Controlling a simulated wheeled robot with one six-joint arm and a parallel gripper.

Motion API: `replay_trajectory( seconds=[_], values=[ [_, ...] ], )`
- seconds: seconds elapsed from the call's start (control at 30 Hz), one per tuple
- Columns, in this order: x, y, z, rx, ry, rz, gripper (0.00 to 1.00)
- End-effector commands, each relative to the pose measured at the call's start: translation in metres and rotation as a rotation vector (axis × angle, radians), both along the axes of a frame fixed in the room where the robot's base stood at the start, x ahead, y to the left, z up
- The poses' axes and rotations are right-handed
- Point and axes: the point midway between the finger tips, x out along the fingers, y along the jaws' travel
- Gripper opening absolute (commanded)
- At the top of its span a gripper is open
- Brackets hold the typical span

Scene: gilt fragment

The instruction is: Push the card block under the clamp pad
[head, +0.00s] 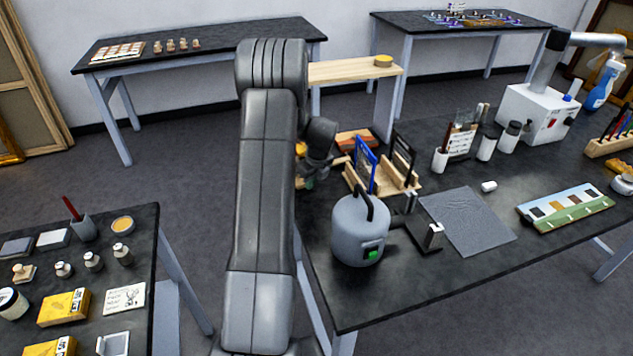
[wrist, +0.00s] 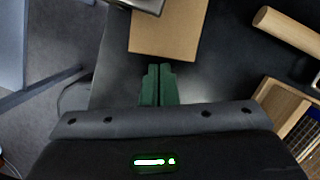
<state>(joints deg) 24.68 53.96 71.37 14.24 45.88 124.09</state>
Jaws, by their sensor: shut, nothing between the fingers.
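In the wrist view a flat tan block (wrist: 165,38), which I take for the card block, lies on the dark tabletop. Its far end runs out of the top of the picture. My gripper (wrist: 159,70) is shut and empty, its dark green fingers side by side. The fingertips are at the block's near edge; I cannot tell whether they touch it. A grey metal part (wrist: 140,5) shows at the top edge beside the block's far left, too cropped to tell if it is the clamp pad. In the head view my arm hides much of this area.
A wooden dowel (wrist: 287,29) and a wooden rack (wrist: 275,112) lie to the right in the wrist view. The table edge is on the left. In the head view a grey canister (head: 350,230) and a grey mat (head: 468,222) are on the worktable.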

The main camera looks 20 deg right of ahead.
Motion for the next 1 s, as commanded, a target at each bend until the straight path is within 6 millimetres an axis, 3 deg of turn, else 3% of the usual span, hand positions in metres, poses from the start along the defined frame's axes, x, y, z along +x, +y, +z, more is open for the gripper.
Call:
replay_trajectory(
  seconds=[0.37,0.57,1.0],
  values=[
    [0.003,0.001,0.000,0.000,0.000,0.000,0.00],
    [0.020,0.008,0.000,0.000,-0.002,0.000,0.00],
    [0.010,0.002,0.000,0.000,0.000,0.000,0.00]
  ],
)
